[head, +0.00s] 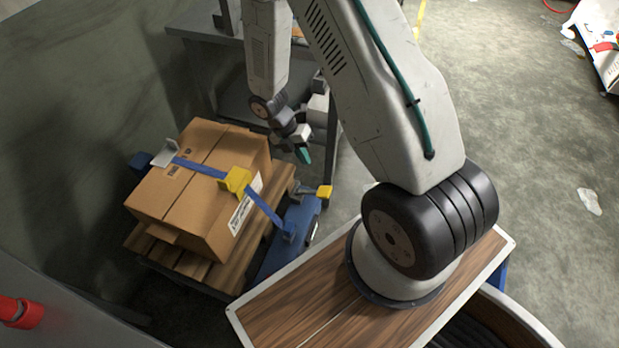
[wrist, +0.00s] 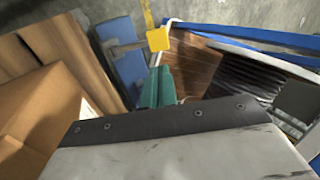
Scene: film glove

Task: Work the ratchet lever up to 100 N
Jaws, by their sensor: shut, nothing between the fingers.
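The ratchet lever, a grey bar with a yellow end (head: 324,192), sticks out from the blue ratchet body (head: 292,232) at the right side of the pallet. In the wrist view its yellow end (wrist: 159,39) is just beyond my fingertips. A blue strap (head: 262,205) runs from the ratchet over a cardboard box (head: 190,200), with a yellow corner piece (head: 234,181) on the box edge. My gripper (head: 304,155) is shut and empty, above and behind the lever, apart from it in the head view. Its green fingers (wrist: 158,88) point toward the lever. No force reading is legible.
The box sits on a wooden pallet (head: 187,263). A grey metal table (head: 203,52) stands behind my gripper. My own wooden-topped base is at the front right. Open concrete floor (head: 520,130) lies to the right.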

